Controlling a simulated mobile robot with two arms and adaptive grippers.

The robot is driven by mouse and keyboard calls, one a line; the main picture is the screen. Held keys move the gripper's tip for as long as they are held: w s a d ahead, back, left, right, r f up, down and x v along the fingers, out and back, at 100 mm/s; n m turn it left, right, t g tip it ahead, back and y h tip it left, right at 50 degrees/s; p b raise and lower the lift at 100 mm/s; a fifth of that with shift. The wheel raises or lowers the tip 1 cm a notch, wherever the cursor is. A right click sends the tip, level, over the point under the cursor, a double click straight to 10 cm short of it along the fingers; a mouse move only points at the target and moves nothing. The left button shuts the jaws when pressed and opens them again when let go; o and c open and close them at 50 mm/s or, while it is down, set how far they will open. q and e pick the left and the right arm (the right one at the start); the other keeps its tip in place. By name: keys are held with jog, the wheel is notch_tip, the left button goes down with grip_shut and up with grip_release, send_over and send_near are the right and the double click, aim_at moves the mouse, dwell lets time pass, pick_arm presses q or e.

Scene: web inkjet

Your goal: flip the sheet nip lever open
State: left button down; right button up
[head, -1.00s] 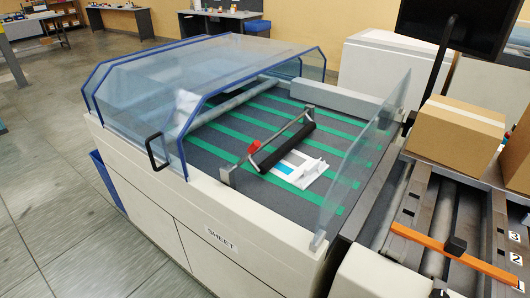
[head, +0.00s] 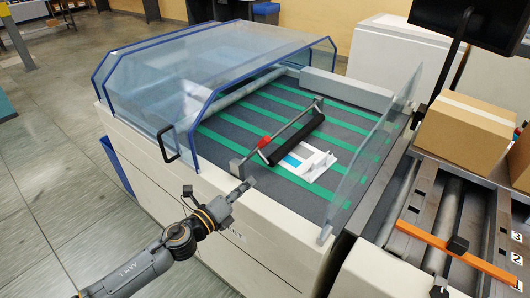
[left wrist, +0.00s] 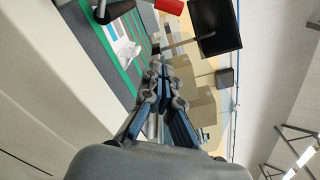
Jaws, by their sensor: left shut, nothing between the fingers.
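The sheet nip lever shows as a red piece (head: 264,143) at the near-left end of a black roller (head: 297,138) on a grey frame above the belt. In the left wrist view the red lever (left wrist: 168,6) is cut off by the top edge, and part of the black roller (left wrist: 103,14) shows. My left gripper (head: 246,186) is shut and empty over the front edge of the machine, just below and left of the lever, apart from it. Its closed fingers also show in the left wrist view (left wrist: 160,72). My right gripper is out of view.
A clear hood with blue edges (head: 215,75) stands left of the roller. A clear panel (head: 372,140) stands right. A white printed sheet (head: 312,163) lies on the green-striped belt. A cardboard box (head: 465,130) and orange bar (head: 455,248) are further right.

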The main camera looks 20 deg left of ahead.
pick_arm(q)
jog(key=w+r+p, duration=0.2)
jog(key=w+p, duration=0.1)
jog(key=w, duration=0.8)
jog(key=shift+w+d+p, duration=0.2)
jog(key=shift+d+p, duration=0.1)
jog(key=shift+d, duration=0.15)
